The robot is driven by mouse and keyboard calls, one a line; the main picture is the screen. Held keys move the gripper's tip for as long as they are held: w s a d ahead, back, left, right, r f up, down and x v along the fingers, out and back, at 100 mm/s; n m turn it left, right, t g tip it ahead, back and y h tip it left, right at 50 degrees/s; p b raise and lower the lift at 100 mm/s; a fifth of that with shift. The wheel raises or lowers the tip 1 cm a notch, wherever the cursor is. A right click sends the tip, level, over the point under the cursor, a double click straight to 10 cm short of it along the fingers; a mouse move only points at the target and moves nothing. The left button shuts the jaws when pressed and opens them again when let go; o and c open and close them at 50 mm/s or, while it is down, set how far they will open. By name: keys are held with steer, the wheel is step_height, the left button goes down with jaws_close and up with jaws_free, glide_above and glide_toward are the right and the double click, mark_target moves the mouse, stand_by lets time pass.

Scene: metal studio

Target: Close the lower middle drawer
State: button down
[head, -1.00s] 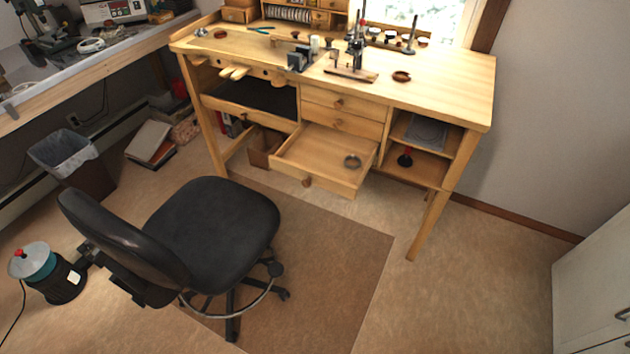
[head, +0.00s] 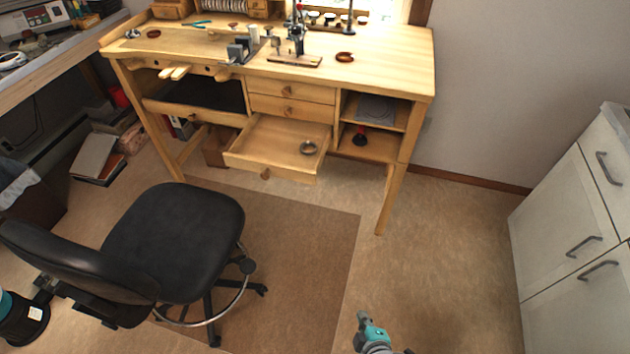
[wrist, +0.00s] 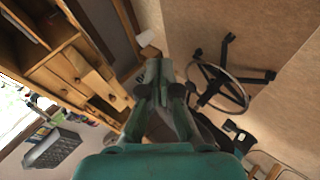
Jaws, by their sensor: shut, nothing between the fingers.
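The lower middle drawer (head: 272,145) of the wooden workbench stands pulled out, with its round knob (head: 265,174) on the front. A small grey ring-shaped dish lies inside it (head: 308,147). Two shut drawers (head: 290,91) sit directly above it. My gripper (head: 364,318) is at the bottom of the head view, over the floor, well apart from the drawer. In the wrist view my gripper (wrist: 157,72) has its fingers together and empty. The bench drawers show tilted at the left of the wrist view (wrist: 75,72).
A black office chair (head: 175,235) stands on the brown mat (head: 310,240) in front and left of the drawer. A white cabinet (head: 575,230) with grey handles is at the right. The floor (head: 440,240) between bench and cabinet is clear.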

steer(key=w+a+f+n+g, duration=0.1)
steer(key=w+a+n, duration=0.15)
steer(key=w, duration=0.35)
steer(key=w+a+f+n+g, duration=0.1)
steer(key=w+n, duration=0.2)
steer(key=w, duration=0.3)
steer(key=n+g+h, duration=0.2)
steer(key=n+g, duration=0.2)
steer(key=n, duration=0.9)
glide_toward(301, 180)
steer(key=s+a+r, duration=0.1)
steer(key=s+r, duration=0.1)
steer(key=s, duration=0.4)
steer(key=shift+m, duration=0.25)
steer(key=shift+w+d+f, duration=0.3)
steer(key=shift+w+f, duration=0.9)
steer(key=shift+f, duration=0.25)
steer(key=shift+w+d+f, duration=0.35)
steer(key=shift+w+f, duration=0.85)
steer(key=shift+f, duration=0.3)
steer(key=shift+w+d+f, duration=0.3)
steer(key=shift+w+f, duration=0.9)
steer(key=shift+f, duration=0.25)
steer(key=shift+w, duration=0.15)
